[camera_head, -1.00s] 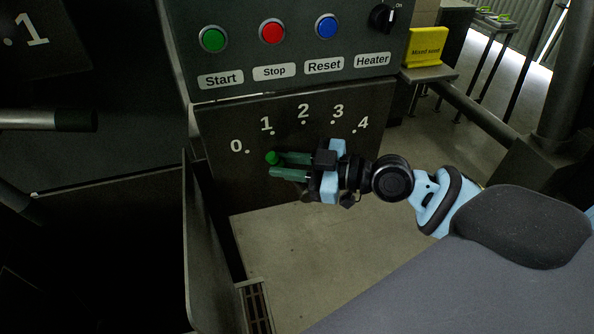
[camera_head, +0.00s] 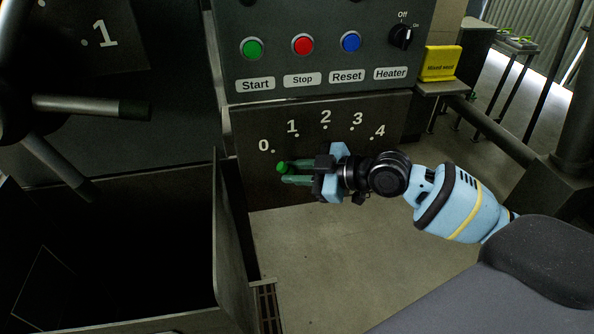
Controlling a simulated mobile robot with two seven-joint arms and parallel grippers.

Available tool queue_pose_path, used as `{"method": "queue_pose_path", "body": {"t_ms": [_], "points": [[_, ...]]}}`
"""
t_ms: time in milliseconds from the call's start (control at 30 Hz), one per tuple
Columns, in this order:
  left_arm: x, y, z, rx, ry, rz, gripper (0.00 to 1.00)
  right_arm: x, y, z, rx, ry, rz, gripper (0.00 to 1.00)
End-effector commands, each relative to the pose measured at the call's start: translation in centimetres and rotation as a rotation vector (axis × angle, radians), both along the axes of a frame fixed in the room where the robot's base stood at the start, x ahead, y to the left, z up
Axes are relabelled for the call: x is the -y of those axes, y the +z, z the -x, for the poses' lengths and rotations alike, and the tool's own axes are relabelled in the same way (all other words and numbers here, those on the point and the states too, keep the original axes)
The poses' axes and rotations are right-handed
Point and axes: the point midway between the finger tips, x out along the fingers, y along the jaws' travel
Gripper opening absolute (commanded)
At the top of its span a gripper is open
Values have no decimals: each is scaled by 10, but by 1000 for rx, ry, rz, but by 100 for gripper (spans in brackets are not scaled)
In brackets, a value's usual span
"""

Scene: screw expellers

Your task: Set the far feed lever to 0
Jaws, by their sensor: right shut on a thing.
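The far feed lever's green knob (camera_head: 282,168) shows on the dark panel with the scale (camera_head: 325,118) from 0 to 4. The knob is just below and slightly right of the dot by the 0 (camera_head: 264,145), left of the 1. My right gripper (camera_head: 296,174) comes in from the right, with its greenish fingers shut on the lever at the knob. The fingers hide most of the lever's shaft. My left gripper is not in view.
Above the scale are green Start (camera_head: 252,49), red Stop (camera_head: 303,45) and blue Reset (camera_head: 351,41) buttons and a Heater knob (camera_head: 401,37). A spoked handwheel (camera_head: 90,104) is at left. A yellow "Mixed seed" box (camera_head: 440,63) stands at right. Floor below the panel is clear.

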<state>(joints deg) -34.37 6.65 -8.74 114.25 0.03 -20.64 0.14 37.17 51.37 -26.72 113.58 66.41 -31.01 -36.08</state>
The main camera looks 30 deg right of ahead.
Motion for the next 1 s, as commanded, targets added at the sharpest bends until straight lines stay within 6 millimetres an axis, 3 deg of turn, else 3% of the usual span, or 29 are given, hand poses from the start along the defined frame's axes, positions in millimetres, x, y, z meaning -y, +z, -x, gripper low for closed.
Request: {"method": "queue_pose_path", "body": {"t_ms": [33, 67, 200, 567, 1000], "points": [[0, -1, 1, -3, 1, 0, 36, -1, -4, 1, -6, 4, 3, 0], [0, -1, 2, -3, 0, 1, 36, -1, -4, 1, -6, 4, 3, 24], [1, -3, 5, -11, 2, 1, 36, -1, -3, 1, -4, 3, 2, 41], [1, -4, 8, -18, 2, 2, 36, 2, -1, 3, -1, 0, 2, 41], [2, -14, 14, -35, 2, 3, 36, 34, 14, 40, -6, 3, 7, 41]]}}
